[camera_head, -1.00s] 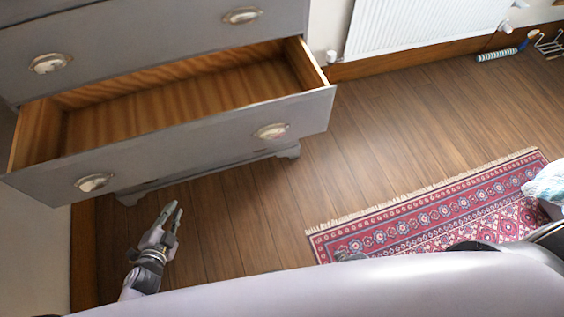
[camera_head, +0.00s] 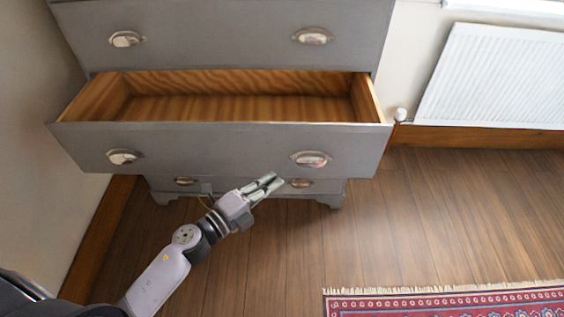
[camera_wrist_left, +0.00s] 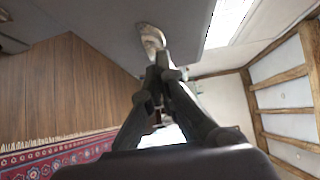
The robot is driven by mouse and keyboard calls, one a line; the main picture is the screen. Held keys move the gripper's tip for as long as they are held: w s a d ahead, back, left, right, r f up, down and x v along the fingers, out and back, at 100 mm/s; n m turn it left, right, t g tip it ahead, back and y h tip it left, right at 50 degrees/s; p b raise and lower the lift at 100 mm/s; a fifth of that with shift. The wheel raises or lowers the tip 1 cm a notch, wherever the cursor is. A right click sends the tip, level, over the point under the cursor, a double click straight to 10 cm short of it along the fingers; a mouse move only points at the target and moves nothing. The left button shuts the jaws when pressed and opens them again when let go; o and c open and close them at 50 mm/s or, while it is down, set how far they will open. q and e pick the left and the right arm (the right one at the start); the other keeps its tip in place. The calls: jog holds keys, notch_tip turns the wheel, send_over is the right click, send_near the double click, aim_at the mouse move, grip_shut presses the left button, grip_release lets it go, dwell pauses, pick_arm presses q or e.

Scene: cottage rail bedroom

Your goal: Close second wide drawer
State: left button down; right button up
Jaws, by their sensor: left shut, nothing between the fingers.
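A grey chest of drawers stands against the wall, with one wide drawer (camera_head: 217,142) pulled out in the head view. The drawer is empty, with a bare wooden inside and two metal cup handles, the left handle (camera_head: 124,157) and the right handle (camera_head: 311,159). My left gripper (camera_head: 273,182) is shut and empty, in front of the open drawer's lower edge, left of and below the right handle. In the left wrist view a handle (camera_wrist_left: 151,38) on a grey front shows just beyond the fingertips (camera_wrist_left: 161,66). Contact cannot be told. My right gripper is not in view.
A closed drawer (camera_head: 220,35) is above the open one, and a lower closed front (camera_head: 330,187) is partly hidden below it. A white radiator (camera_head: 495,77) is at the right. A red patterned rug (camera_head: 450,303) lies at the lower right. The wooden floor between is clear.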

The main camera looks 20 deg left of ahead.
aim_at(295, 153)
pick_arm(q)
jog(key=w, duration=0.2)
jog(key=w+d, duration=0.1)
jog(key=w, duration=0.2)
jog(key=shift+w+d, duration=0.1)
jog(key=shift+w, duration=0.85)
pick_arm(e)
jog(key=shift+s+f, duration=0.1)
pick_arm(q)
jog(key=shift+a, duration=0.2)
